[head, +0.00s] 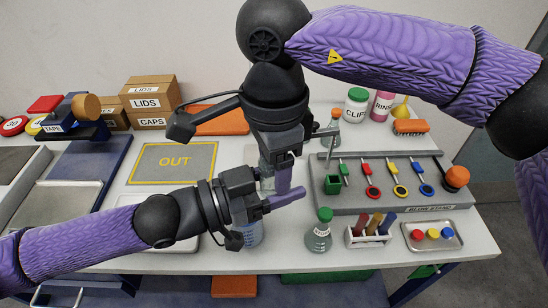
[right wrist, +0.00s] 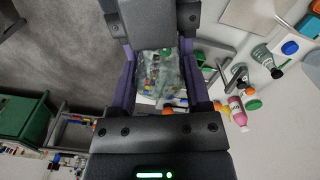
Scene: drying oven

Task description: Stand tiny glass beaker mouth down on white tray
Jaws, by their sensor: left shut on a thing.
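A small clear glass beaker (head: 267,183) is held in the air between my two grippers, over the middle of the table. My left gripper (head: 275,200) comes in from the left and is shut on it. My right gripper (head: 279,180) points down from above, with its purple fingers apart on either side of the glass. In the right wrist view the clear glass (right wrist: 160,75) lies between those fingers; firm contact cannot be told. A white tray (head: 182,246) lies on the table, largely hidden under my left forearm.
A glass vessel with blue marks (head: 251,236) stands below my left gripper. A green-capped bottle (head: 319,232), a tube rack (head: 368,236) and a grey tool board (head: 390,200) stand to the right. The grey OUT mat (head: 145,177) is clear.

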